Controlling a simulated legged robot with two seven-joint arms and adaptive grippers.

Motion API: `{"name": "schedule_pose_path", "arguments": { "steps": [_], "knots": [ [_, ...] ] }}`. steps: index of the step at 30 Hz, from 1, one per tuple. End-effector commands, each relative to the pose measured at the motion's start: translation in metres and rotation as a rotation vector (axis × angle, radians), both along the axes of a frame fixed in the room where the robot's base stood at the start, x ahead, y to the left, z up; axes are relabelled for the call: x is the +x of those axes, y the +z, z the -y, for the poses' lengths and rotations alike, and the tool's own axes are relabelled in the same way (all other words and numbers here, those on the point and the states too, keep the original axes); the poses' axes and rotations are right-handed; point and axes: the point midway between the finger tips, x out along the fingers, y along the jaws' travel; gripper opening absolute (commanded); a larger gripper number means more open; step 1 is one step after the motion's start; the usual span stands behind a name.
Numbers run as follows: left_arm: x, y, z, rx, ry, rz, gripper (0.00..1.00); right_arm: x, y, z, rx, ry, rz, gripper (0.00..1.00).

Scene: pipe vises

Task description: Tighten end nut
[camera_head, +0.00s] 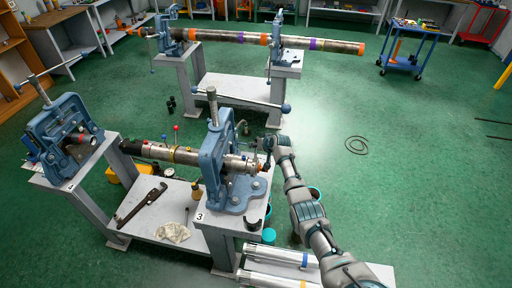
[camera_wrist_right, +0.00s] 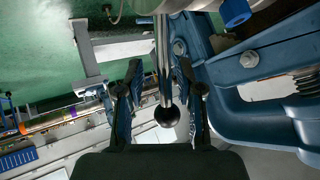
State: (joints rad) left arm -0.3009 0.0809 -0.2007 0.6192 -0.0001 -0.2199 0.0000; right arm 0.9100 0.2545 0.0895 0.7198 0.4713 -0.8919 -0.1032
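A dark pipe assembly (camera_head: 190,156) with coloured bands runs through the front blue vise (camera_head: 213,150). Its metal end (camera_head: 240,164) sticks out to the right, where small fittings sit; I cannot make out which is the end nut. My right gripper (camera_head: 268,147) is beside this end, partly hidden by its own wrist. In the right wrist view, my right gripper (camera_wrist_right: 158,72) has its fingers apart. A steel rod (camera_wrist_right: 162,60) with a black ball end (camera_wrist_right: 167,115) lies between them, with a visible gap to the left finger. My left gripper is not in view.
The blue vise base (camera_wrist_right: 265,65) is close on the right in the wrist view. A second blue vise (camera_head: 65,130) stands left. A pipe wrench (camera_head: 141,204) and rag (camera_head: 173,232) lie on the low shelf. Another pipe (camera_head: 325,46) is behind. Floor at right is mostly clear.

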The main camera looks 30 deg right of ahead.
Motion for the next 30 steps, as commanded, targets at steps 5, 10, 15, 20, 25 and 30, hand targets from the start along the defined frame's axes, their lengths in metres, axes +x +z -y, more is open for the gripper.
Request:
{"name": "schedule_pose_path", "arguments": {
  "steps": [5,10,15,20,25,30],
  "knots": [
    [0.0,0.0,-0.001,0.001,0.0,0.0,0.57,-0.002,-0.002,-0.002,-0.001,0.003,-0.004,0.37],
    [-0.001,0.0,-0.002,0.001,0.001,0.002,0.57,-0.005,0.0,-0.002,-0.001,0.004,-0.005,0.37],
    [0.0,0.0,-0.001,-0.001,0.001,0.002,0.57,-0.016,0.01,0.0,-0.002,0.004,-0.004,0.37],
    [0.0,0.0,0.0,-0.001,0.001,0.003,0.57,-0.035,0.028,0.006,-0.003,0.004,-0.005,0.37],
    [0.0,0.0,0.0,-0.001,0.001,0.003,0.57,-0.058,0.05,0.011,-0.002,0.002,-0.005,0.37],
    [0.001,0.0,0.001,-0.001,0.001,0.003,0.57,-0.076,0.067,0.014,0.001,0.002,-0.007,0.37]
  ]
}}
